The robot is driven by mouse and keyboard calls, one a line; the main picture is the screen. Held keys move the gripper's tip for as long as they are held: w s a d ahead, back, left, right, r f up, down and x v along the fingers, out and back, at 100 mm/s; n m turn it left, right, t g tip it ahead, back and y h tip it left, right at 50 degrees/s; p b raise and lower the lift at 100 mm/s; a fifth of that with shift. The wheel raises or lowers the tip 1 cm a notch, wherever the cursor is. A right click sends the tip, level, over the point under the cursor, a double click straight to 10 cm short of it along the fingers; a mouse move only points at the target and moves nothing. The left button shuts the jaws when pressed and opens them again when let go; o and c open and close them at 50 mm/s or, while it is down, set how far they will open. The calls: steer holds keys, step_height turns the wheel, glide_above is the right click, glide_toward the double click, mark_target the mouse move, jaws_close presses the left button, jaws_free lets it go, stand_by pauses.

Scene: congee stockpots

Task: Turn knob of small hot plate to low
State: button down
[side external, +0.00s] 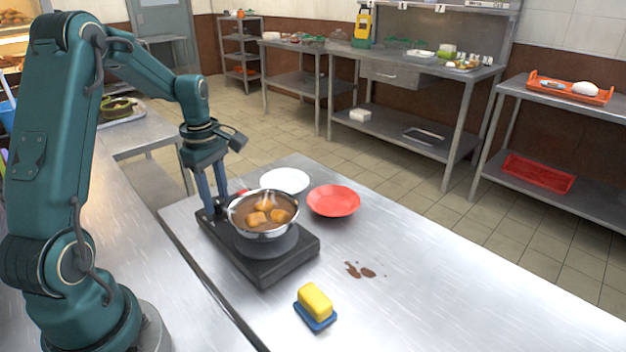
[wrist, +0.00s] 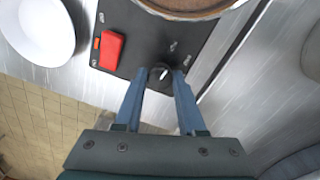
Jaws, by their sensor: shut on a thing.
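The small hot plate (side external: 282,266) is a black slab on the steel table, and its black top also shows in the wrist view (wrist: 150,35). Its dark round knob (wrist: 158,73) has a short white mark and sits near the plate's edge. Small pale labels, too small to read, are spread on the plate around the knob. My gripper (wrist: 161,76) is shut on the knob, one blue finger on each side. In the side view my gripper (side external: 216,208) points down at the plate's far left end, behind the pot, and the knob is hidden there.
A steel pot (side external: 261,230) of brown stew stands on the plate, close to my fingers. A red part (wrist: 112,50) lies beside the knob.

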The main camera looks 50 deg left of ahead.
steer(key=m, duration=0.4)
steer(key=shift+m, duration=0.3)
steer(key=m, duration=0.3)
steer(key=shift+a+m, duration=0.1)
steer(key=shift+m, duration=0.2)
steer(key=m, duration=0.4)
steer(key=shift+m+h, duration=0.3)
steer(key=shift+m, duration=1.5)
steer(key=shift+w+m, duration=0.1)
steer(key=shift+m, duration=0.2)
steer(key=c, duration=0.5)
jaws_free()
